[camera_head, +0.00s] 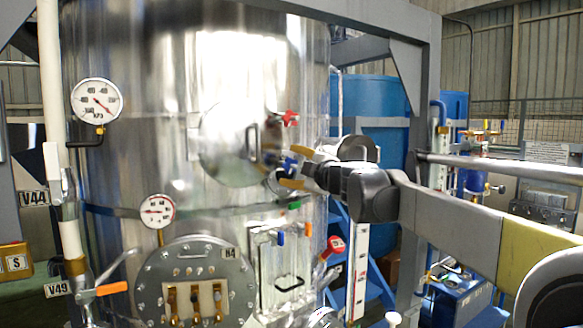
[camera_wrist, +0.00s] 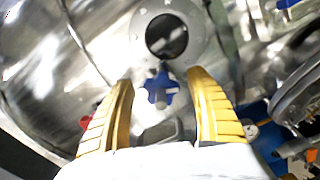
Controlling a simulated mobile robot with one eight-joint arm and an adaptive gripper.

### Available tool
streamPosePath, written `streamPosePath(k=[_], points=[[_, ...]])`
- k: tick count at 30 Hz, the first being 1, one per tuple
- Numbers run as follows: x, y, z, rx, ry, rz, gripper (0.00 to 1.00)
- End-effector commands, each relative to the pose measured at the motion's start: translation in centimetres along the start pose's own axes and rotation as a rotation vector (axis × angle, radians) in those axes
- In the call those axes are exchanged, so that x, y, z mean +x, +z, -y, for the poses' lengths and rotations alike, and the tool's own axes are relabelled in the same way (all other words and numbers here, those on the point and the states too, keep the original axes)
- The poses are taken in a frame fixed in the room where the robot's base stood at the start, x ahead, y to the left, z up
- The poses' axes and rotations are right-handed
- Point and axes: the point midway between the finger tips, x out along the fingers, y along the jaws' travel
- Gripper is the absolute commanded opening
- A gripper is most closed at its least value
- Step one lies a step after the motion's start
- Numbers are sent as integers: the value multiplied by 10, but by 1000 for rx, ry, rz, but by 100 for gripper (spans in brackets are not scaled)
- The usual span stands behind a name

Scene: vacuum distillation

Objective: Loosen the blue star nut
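The blue star nut (camera_head: 290,164) is on the side of the large shiny steel vessel, near a round hatch. In the wrist view the blue star nut (camera_wrist: 160,88) shows its star-shaped lobes in the space between my two yellow fingers. My gripper (camera_head: 283,167) reaches in from the right, with one finger above and one below the nut in the head view. In the wrist view my gripper (camera_wrist: 161,78) is open, with a gap on each side of the nut. I cannot tell how deep the nut sits between the fingertips.
A red star nut (camera_head: 290,118) is above the blue one, and a green knob (camera_head: 294,205) is below. A round port with a dark window (camera_wrist: 167,36) lies just beyond the fingers.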

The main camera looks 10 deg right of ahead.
Motion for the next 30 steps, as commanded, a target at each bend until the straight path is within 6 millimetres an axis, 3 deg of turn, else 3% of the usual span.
streamPosePath(k=[8,21,30], points=[[-11,0,0,0,0,1,65],[-101,1,0,0,1,2,65],[-120,0,0,0,0,0,65]])
